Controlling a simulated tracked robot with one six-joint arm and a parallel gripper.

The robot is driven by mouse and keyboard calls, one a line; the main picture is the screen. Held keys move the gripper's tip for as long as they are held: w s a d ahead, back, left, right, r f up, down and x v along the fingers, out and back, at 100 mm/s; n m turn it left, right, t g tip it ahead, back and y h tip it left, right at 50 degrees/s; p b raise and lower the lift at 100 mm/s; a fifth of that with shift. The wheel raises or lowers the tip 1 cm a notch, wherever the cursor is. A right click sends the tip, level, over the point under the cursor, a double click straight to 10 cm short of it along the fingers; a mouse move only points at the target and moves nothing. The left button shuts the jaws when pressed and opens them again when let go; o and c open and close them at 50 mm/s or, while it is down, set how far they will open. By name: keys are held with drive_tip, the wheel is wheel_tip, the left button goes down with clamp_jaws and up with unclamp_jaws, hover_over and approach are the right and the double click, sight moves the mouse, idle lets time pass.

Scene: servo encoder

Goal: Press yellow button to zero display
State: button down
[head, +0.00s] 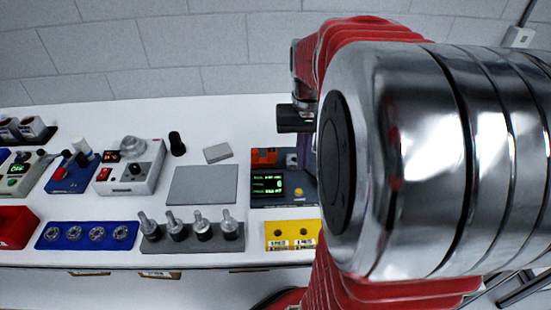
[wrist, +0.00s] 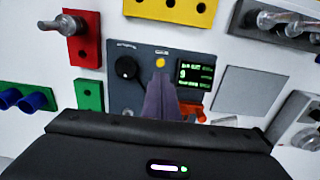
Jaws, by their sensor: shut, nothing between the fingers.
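The dark grey encoder panel (head: 284,204) sits on the white table in the head view, partly hidden by my arm. Its small round yellow button (head: 299,191) is right of the lit green-text display (head: 267,184). In the wrist view the yellow button (wrist: 160,62) lies between a black knob (wrist: 126,68) and the display (wrist: 196,75). The text is too small to read surely. My gripper (wrist: 160,76) is shut and empty, its purple-grey fingertips appearing just below the button in that view. I cannot tell the gap between tips and button.
A yellow block with holes (head: 291,228) stands in front of the panel. A grey plate (head: 203,185) and a row of silver-topped pegs (head: 191,227) lie to its left. A red block (wrist: 84,45) and a green block (wrist: 89,95) are beside the panel in the wrist view.

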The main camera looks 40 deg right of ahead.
sight(299, 191)
wheel_tip(299, 191, down, 10)
drive_tip(key=shift+r, duration=0.1)
idle(0.4)
drive_tip(key=shift+s+a+f, duration=0.1)
drive_tip(key=shift+s+f, duration=0.05)
drive_tip(key=shift+f, duration=0.4)
drive_tip(key=shift+s+a+f, duration=0.1)
drive_tip(key=shift+f, duration=0.4)
drive_tip(key=shift+d+r, duration=0.1)
drive_tip(key=shift+w+r, duration=0.2)
drive_tip(key=shift+r, duration=0.4)
wheel_tip(299, 191, up, 14)
drive_tip(key=shift+w+d+f, duration=0.1)
drive_tip(key=shift+w+d, duration=0.05)
